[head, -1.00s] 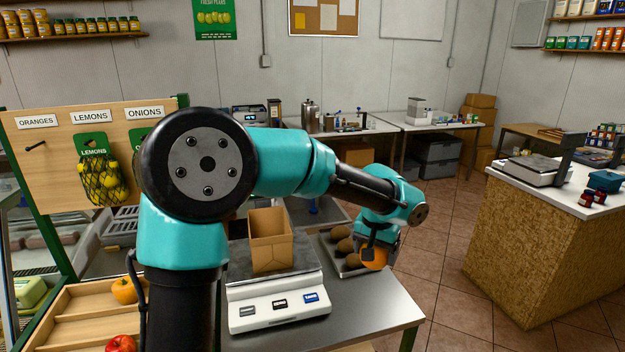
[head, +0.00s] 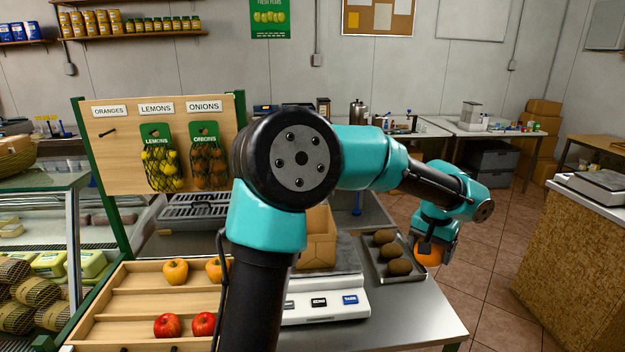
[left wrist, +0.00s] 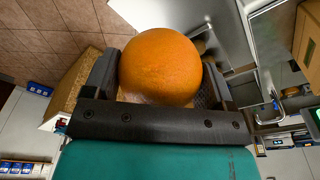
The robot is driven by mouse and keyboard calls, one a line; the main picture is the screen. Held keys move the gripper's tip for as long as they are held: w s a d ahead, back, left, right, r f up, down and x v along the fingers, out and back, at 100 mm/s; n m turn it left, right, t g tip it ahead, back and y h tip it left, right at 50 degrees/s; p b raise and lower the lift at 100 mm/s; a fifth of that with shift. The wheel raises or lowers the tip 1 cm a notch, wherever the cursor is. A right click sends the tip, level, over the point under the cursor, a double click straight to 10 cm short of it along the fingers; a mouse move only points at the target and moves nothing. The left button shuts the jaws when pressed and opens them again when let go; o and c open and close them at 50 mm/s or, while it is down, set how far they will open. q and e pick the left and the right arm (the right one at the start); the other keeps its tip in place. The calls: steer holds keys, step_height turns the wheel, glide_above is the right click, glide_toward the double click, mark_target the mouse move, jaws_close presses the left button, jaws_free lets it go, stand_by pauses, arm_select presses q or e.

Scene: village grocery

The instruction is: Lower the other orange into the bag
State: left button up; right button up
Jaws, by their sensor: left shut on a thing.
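The orange (head: 428,253) is held in my left gripper (head: 432,250), to the right of the brown item tray in the head view. In the left wrist view the orange (left wrist: 160,66) sits between the two dark fingers of my left gripper (left wrist: 160,85), which are shut on it. The brown paper bag (head: 318,240) stands upright and open on the white scale (head: 338,305), left of the held orange and apart from it. My left arm hides the bag's left part, and its inside cannot be seen. My right gripper is not in view.
A metal tray (head: 372,270) with several brown round items lies right of the scale. A wooden shelf (head: 125,305) holds orange-yellow and red fruits at lower left. A sign board (head: 120,175) carries netted lemons and onions. Floor is open to the right.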

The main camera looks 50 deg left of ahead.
arm_select(q)
steer(key=w+a+r+n, duration=0.1)
steer(key=w+a, duration=0.1)
steer(key=a, duration=0.8)
steer(key=w+a+r+n, duration=0.1)
steer(key=a+r, duration=0.1)
steer(key=a, duration=0.7)
steer(key=s+a+r+n, duration=0.1)
steer(key=s+a, duration=0.1)
steer(key=a, duration=0.8)
steer(key=s+a+r+n, duration=0.1)
steer(key=s+a, duration=0.2)
steer(key=a, duration=0.7)
steer(key=shift+a+r+y, duration=0.3)
steer(key=shift+a+r, duration=0.05)
steer(key=shift+f, duration=0.2)
step_height(320, 180, down, 8)
steer(key=shift+f, duration=0.2)
steer(key=o, duration=1)
steer(key=shift+c, duration=0.2)
